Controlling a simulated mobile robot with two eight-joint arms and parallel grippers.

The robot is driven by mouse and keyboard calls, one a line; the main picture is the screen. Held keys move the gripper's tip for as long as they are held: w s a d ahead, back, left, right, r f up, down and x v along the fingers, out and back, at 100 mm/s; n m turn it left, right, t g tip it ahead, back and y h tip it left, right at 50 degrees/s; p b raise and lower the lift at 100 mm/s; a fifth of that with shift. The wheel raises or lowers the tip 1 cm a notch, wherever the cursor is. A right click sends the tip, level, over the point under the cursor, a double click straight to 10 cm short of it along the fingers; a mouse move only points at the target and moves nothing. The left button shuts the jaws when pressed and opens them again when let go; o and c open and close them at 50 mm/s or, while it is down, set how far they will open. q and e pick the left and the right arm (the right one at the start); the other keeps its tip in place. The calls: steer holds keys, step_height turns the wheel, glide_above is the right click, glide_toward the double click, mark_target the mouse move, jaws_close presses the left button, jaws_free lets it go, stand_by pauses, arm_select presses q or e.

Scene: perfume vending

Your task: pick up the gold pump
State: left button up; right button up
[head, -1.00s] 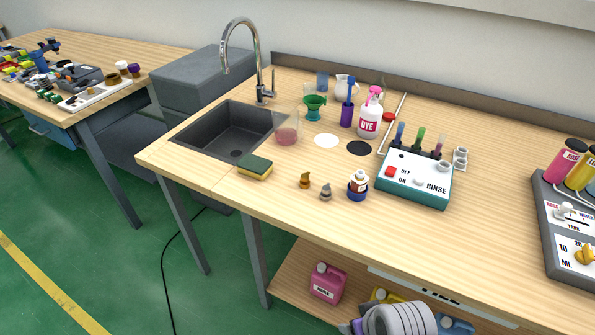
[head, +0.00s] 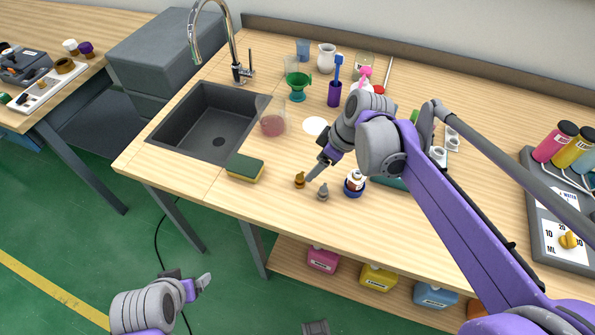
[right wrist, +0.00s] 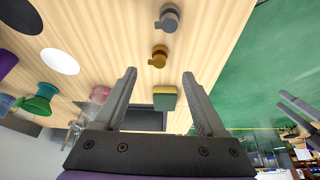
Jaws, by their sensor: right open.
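The gold pump (head: 300,180) stands on the wooden table near its front edge, left of a grey pump (head: 323,192). My right gripper (head: 314,172) is beside and above the gold pump, coming from the upper right. In the right wrist view my right gripper (right wrist: 159,74) is open and empty. There the gold pump (right wrist: 158,57) shows beyond the fingertips, roughly centred between them, with the grey pump (right wrist: 169,18) above it. My left gripper (head: 205,281) is low at the left, over the floor and away from the table; its opening is unclear.
A sponge (head: 245,167) lies left of the gold pump, by the sink (head: 207,122). A small bottle in a blue holder (head: 354,184) stands to the right of the pumps. My right arm covers most of the rinse box. The table's front strip around the pumps is mostly clear.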

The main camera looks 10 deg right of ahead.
mark_target(303, 178)
steer(key=x, duration=0.4)
steer(key=shift+s, duration=0.2)
steer(key=x, duration=0.5)
steer(key=shift+w+a+f+b, duration=0.1)
steer(key=shift+w+f+b, duration=0.1)
steer(key=shift+w+b, duration=0.1)
jaws_close()
